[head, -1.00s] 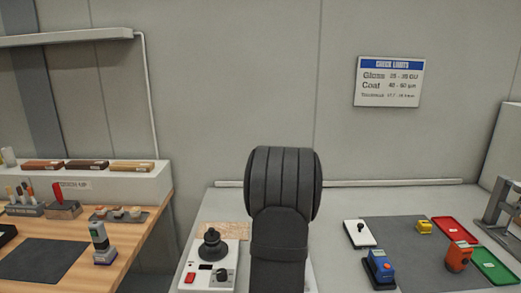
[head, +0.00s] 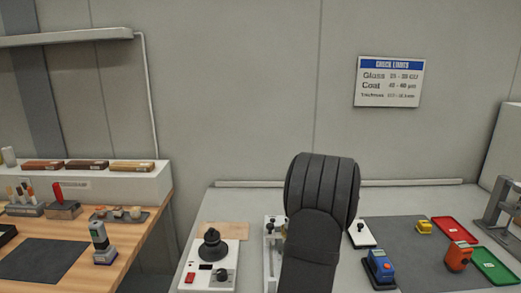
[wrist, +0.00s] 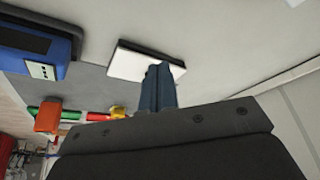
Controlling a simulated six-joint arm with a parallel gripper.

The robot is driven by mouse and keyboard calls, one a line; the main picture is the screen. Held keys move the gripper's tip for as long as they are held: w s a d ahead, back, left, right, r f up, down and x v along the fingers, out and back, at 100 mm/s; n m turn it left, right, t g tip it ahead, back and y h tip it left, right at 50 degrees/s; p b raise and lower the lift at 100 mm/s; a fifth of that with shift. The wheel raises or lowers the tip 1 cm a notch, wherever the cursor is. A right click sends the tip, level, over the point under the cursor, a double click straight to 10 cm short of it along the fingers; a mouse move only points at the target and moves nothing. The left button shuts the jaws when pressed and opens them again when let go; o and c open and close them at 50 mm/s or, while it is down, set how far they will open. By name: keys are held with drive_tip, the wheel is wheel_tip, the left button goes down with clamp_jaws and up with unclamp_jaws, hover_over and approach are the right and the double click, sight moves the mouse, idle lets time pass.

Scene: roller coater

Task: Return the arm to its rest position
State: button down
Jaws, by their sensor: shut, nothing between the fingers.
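My arm (head: 318,205) rises in the middle of the head view and hides part of the bench behind it. My gripper is hidden in the head view. In the wrist view my gripper (wrist: 160,72) shows with its fingers together and nothing held. Its tips appear in front of the white plate (wrist: 142,62); I cannot tell the distance between them.
Right of my arm are the white plate with a dark knob (head: 360,233), a blue device (head: 380,268), an orange device (head: 458,256), and red (head: 455,230) and green (head: 496,265) trays. A control box (head: 208,262) stands left. A wooden table (head: 135,232) is farther left.

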drive_tip(key=s+d+r, duration=0.5)
drive_tip(key=s, duration=0.1)
drive_tip(key=s+a+r+n, duration=0.1)
drive_tip(key=a+r+n, duration=0.1)
drive_tip(key=a+r, duration=0.2)
drive_tip(key=s+a+r+n+t+y, duration=0.1)
drive_tip(key=s+a+r+n, duration=0.1)
drive_tip(key=a, duration=0.7)
drive_tip(key=shift+v, duration=0.95)
drive_tip(key=shift+w, duration=0.15)
